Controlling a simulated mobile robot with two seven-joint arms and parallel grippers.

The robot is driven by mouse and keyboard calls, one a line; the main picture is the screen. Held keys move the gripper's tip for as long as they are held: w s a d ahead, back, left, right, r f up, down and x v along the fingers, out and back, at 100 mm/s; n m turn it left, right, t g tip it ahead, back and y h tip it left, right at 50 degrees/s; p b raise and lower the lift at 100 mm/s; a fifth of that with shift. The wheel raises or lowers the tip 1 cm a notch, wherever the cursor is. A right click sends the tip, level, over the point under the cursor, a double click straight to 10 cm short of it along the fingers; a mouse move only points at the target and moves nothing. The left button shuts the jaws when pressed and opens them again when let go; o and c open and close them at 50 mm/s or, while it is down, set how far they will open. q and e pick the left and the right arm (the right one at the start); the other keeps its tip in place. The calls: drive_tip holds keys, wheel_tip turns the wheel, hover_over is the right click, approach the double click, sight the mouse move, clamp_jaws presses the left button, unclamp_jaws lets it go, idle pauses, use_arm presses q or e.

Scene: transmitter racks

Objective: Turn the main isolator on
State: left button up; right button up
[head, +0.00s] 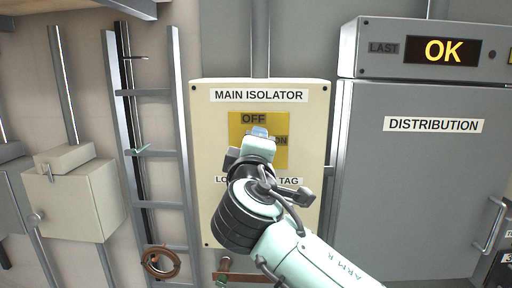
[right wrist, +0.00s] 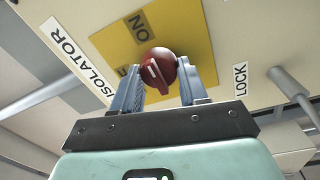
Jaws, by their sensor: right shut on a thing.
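The main isolator (head: 208,165) is a cream wall box with a yellow plate (head: 236,150) marked OFF and ON. Its red rotary knob (right wrist: 158,70) shows in the right wrist view, between the fingers of my right gripper (right wrist: 157,82), which is shut on it. In the head view my right gripper (head: 259,134) and arm cover the knob and part of the lower lettering. The ON label (right wrist: 140,27) is clear in the wrist view, and the OFF label is mostly hidden. I cannot tell which mark the knob points to. My left gripper is out of view.
A grey distribution cabinet (head: 420,180) with a lit OK display (head: 443,51) stands close on the right. A ladder-like cable rack (head: 150,154) runs up the wall on the left, with a brown coil (head: 160,262) low on it. A smaller box (head: 80,205) is farther left.

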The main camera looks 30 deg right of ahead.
drive_tip(key=o, duration=1.1)
drive_tip(key=shift+c, duration=0.2)
drive_tip(key=r+b+v, duration=0.1)
drive_tip(key=v, duration=1.2)
drive_tip(key=shift+s+f+b, duration=0.2)
drive_tip(key=shift+f+b, duration=0.1)
drive_tip(key=shift+f, duration=0.15)
